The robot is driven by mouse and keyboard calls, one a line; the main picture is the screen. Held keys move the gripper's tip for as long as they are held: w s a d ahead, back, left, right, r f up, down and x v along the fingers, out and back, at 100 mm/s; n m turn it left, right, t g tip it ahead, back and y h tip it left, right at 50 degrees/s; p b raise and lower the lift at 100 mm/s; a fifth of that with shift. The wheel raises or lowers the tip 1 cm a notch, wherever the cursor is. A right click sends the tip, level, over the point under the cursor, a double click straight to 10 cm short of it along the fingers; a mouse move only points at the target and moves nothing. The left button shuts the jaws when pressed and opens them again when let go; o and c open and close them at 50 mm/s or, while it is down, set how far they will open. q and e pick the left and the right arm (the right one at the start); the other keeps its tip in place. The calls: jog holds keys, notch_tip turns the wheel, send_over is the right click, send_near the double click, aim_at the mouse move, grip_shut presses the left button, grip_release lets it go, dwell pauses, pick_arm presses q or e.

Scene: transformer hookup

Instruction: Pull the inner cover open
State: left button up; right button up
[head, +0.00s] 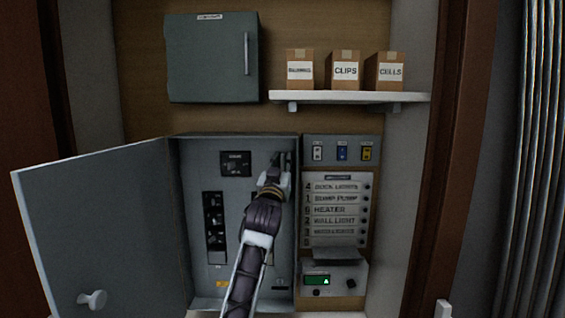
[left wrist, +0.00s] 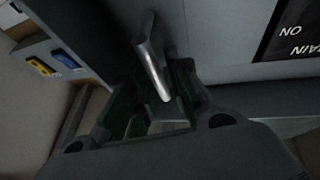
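The inner cover (head: 236,196) is a grey panel inside the open electrical box, with a dark switch window and a column of breakers. It looks closed. My left gripper (head: 280,163) is at the cover's upper right, and it hides much of the handle there. In the left wrist view the handle is a shiny metal bar (left wrist: 151,58) standing out from the cover (left wrist: 222,38). The fingers (left wrist: 155,103) are spread, with the bar's lower end between them. A gap shows beside the bar; contact cannot be told. My right gripper is not in view.
The box's outer door (head: 105,225) stands wide open to the left, with a round knob. A switch and label panel (head: 337,208) adjoins the box on the right. Above are a closed grey cabinet (head: 208,60) and a shelf (head: 350,97) with three small boxes.

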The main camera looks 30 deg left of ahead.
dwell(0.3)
pick_arm(q)
grip_shut()
dwell(0.3)
